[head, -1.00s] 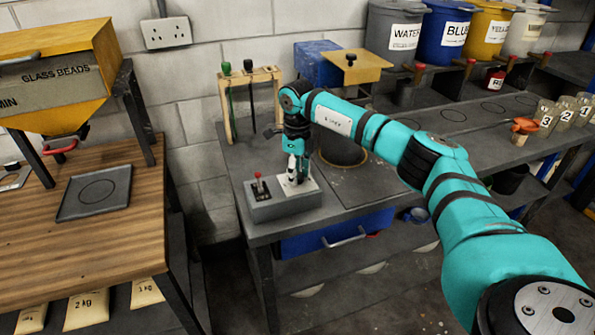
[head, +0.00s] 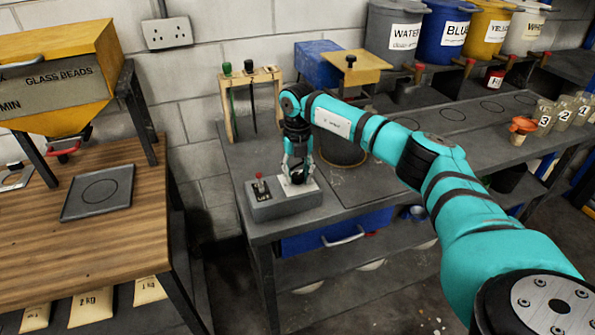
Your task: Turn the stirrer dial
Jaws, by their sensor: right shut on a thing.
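The stirrer control box (head: 287,206) is a low grey box at the front left corner of the grey bench. A small red-topped switch (head: 261,187) stands on its left part. A white plate (head: 313,187) lies on its right part, with the dark round dial (head: 298,178) on it. My right gripper (head: 297,175) comes down from above and is shut on the dial, which its fingers partly cover. The dial's pointer or marks cannot be made out. My left gripper is not in view.
A dark round vessel (head: 342,150) stands behind my right arm. A wooden rack (head: 231,105) with tools is at the back. Labelled buckets (head: 444,35) with taps line the upper right. A wooden table with a grey tray (head: 98,193) is at left.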

